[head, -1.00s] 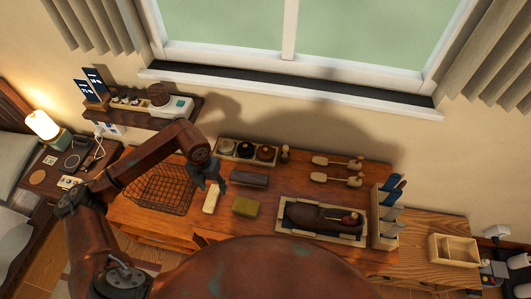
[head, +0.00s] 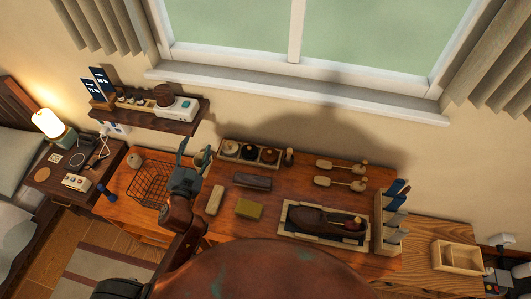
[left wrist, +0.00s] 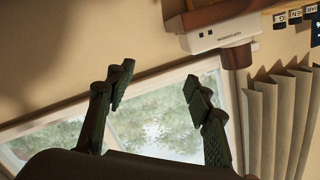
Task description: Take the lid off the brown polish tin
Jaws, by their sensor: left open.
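A wooden tray (head: 249,163) at the back of the table holds three small round tins: a light one (head: 230,147) at left, a dark one (head: 252,150) in the middle and a brownish one (head: 270,154) at right. They are too small to tell their lids apart or to read labels. My left gripper (head: 193,152) is open and empty, left of the tray and apart from the tins. In the left wrist view its spread fingers (left wrist: 160,76) face the window and wall shelf; no tin shows there. My right gripper is out of view.
A wire basket (head: 149,184) stands left of my gripper. A dark brush (head: 252,181), a pale block (head: 215,200) and an olive block (head: 248,209) lie in front of the tins. A shoe tray (head: 289,231) is at right. The wall shelf (head: 150,121) hangs above left.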

